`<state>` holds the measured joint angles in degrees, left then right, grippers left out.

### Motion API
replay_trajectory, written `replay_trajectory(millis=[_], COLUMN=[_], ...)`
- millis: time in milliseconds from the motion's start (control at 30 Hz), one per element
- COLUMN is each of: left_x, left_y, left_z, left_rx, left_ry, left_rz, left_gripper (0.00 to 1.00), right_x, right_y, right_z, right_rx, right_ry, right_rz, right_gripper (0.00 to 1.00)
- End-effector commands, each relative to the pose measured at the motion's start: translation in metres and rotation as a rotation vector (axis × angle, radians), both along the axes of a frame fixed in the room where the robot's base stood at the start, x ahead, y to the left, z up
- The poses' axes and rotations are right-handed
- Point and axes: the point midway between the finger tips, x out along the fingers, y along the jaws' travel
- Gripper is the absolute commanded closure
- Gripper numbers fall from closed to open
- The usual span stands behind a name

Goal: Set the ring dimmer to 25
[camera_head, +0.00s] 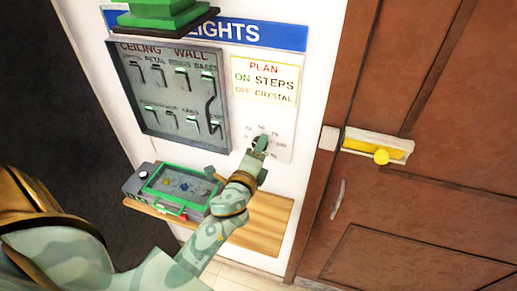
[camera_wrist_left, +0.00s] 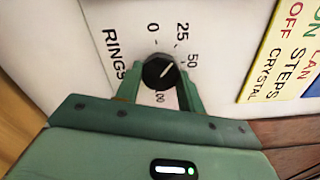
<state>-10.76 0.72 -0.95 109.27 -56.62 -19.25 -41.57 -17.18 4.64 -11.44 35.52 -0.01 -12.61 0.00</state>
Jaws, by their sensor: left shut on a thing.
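The ring dimmer is a round black knob (camera_wrist_left: 160,72) on a white plate marked RINGS, with 0, 25 and 50 readable around it in the left wrist view. Its white pointer line slants up and right, seemingly between the 25 and 50 marks. My left gripper (camera_wrist_left: 160,92) has its green fingers on either side of the knob and is shut on it. In the head view my left gripper (camera_head: 260,146) is at the dimmer plate (camera_head: 284,128) and mostly hides the knob. My right gripper is not in view.
A grey switch panel (camera_head: 140,97) with several levers is left of the dimmer. A yellow-edged PLAN sign (camera_head: 265,82) is above it. A wooden shelf (camera_head: 268,226) with a grey and green box (camera_head: 140,182) is below. A brown door (camera_head: 430,200) stands right.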

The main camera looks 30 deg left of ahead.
Motion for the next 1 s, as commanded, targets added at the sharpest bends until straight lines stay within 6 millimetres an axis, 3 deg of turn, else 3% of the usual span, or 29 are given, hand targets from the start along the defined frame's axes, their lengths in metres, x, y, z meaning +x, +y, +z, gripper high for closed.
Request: replay_trajectory(millis=[167,200,267,533,667,767,1000], left_x=[0.000,0.000,0.000,-0.001,-0.010,-0.029,-0.093], left_y=[0.000,0.000,0.000,0.000,-0.003,-0.007,-0.022], left_z=[-0.001,-0.001,-0.001,-0.001,-0.002,-0.003,-0.007], left_rx=[0.000,0.000,0.000,0.002,0.001,0.001,-0.002], left_ry=[0.002,0.002,0.002,0.001,0.003,0.004,0.007], left_rz=[0.000,0.000,0.000,0.000,0.000,0.000,0.001], left_gripper=[0.84,0.53,0.40,0.40,0.40,0.40,0.40], right_x=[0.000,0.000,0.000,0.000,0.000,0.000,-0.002], right_y=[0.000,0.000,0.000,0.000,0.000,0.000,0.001], right_z=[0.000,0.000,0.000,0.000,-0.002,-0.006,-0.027], right_rx=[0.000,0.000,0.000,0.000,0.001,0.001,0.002], right_ry=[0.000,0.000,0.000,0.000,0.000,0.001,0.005], right_rz=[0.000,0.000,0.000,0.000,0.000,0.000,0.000], right_gripper=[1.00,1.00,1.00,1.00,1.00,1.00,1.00])
